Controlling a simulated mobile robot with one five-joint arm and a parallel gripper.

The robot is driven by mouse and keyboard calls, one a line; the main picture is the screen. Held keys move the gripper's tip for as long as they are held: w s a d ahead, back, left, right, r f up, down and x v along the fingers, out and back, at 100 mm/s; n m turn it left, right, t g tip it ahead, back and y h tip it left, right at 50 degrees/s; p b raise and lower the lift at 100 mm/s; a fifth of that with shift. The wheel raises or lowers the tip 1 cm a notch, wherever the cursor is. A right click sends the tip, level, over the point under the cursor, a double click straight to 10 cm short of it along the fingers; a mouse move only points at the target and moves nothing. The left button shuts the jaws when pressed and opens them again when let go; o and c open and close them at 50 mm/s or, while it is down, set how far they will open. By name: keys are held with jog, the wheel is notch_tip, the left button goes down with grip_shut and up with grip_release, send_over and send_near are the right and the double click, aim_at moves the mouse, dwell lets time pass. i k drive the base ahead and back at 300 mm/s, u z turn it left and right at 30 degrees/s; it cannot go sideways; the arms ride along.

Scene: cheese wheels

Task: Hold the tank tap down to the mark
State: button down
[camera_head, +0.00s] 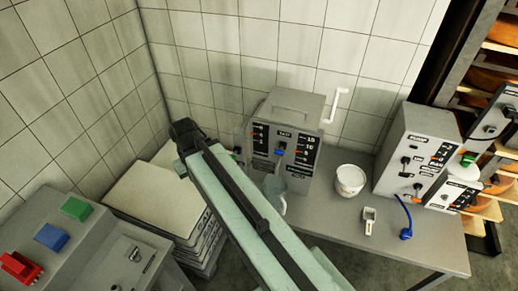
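The tank (297,103) is a grey box with a handle on top, standing on the grey bench against the tiled wall. Its front has dark panels with white numbers and orange marks. A small blue tap (280,151) shows between these panels. A clear bluish jug (275,187) stands below the tap, partly hidden by my arm. The level in it cannot be made out. My pale green arm reaches up and left across the view to a dark end left of the tank. My gripper's fingers cannot be made out, nor any contact with the tap.
A white tub (350,180) and a small white scoop-like thing (369,221) are on the bench (330,222). A grey box with dials (412,150) and a blue hose (406,222) are to the right. Stacked trays (160,198) and a console with coloured buttons (75,209) are left.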

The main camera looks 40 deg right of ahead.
aim_at(280, 150)
jog(key=u, duration=2.05)
jog(key=k, duration=1.25)
jog(key=u, duration=0.25)
